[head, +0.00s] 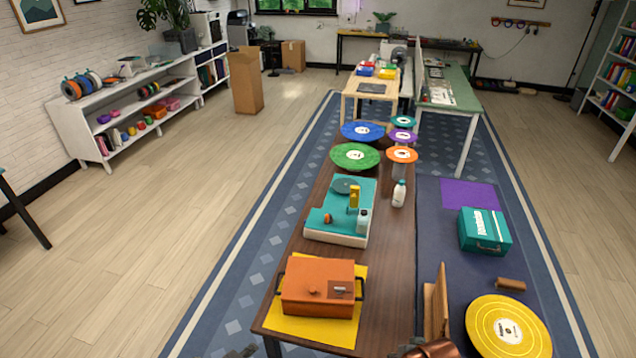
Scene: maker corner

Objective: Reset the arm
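A teal unit with a white base (335,238) sits on the long brown table. It carries a grey-blue disc (345,186), a yellow upright piece (354,196) and a small orange knob (328,218). A white bottle with a teal cap (363,221) is at its right side. I cannot make out clearly which part of it is an arm. Neither of my grippers can be made out. A small dark grey piece at the bottom edge is too cut off to identify.
An orange box with dark handles (318,287) sits on a yellow mat (285,322). Green (355,156), blue (362,131), orange (402,154) and purple discs stand behind. A white bottle (399,194) stands right. A teal case (484,231) and yellow disc (508,327) lie right. Floor left is clear.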

